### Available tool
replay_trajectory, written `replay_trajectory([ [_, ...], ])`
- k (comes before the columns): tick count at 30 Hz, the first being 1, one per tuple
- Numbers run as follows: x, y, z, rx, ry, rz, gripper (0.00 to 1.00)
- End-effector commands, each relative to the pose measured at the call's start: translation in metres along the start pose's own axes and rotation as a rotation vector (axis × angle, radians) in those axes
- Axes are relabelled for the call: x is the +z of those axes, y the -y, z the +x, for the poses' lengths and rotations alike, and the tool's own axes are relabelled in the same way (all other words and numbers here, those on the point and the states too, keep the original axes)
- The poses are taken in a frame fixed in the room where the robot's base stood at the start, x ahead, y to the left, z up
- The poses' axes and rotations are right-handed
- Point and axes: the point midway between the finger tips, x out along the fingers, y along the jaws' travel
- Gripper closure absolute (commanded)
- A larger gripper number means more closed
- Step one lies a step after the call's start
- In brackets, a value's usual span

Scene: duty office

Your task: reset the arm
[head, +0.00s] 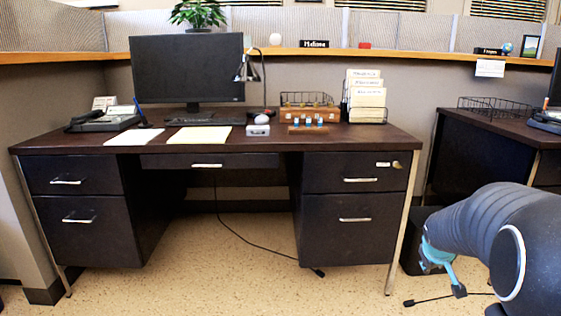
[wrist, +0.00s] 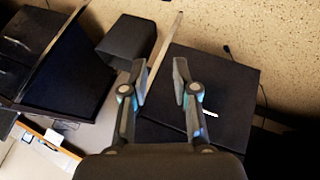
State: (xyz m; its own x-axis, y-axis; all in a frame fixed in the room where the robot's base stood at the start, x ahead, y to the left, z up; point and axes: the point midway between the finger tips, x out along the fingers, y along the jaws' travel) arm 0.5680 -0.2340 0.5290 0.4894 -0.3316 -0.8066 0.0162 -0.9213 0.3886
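My gripper (wrist: 160,68) shows in the wrist view with its two fingers apart and nothing between them. It points toward the dark drawer front of a desk (wrist: 215,75) and a metal desk leg; the distance is unclear. In the head view my arm (head: 510,240) reaches in from the lower right, low in front of the gap between the two desks.
The main desk (head: 225,140) carries a monitor (head: 188,70), phone (head: 105,120), lamp (head: 247,70), wooden box (head: 310,114) and file holder (head: 366,95). A second desk (head: 500,125) stands right. A dark bin (wrist: 125,42) is near the gripper. Floor (head: 200,280) in front is mostly clear.

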Motion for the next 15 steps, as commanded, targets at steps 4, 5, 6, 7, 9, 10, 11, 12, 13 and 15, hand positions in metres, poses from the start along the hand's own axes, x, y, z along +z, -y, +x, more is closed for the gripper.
replay_trajectory([
  [4,0.035,0.039,-0.067,-0.075,0.109,0.13,0.71],
  [5,0.042,0.047,-0.079,-0.089,0.129,0.153,0.71],
  [6,0.051,0.057,-0.094,-0.109,0.153,0.18,0.71],
  [7,0.058,0.065,-0.106,-0.123,0.169,0.199,0.71],
  [9,0.073,0.082,-0.133,-0.155,0.203,0.236,0.71],
  [10,0.079,0.089,-0.144,-0.167,0.215,0.247,0.71],
  [11,0.085,0.096,-0.155,-0.181,0.227,0.26,0.71],
  [12,0.093,0.105,-0.17,-0.198,0.239,0.273,0.71],
  [13,0.098,0.112,-0.181,-0.211,0.245,0.281,0.71],
  [15,0.11,0.125,-0.204,-0.239,0.255,0.293,0.71],
])
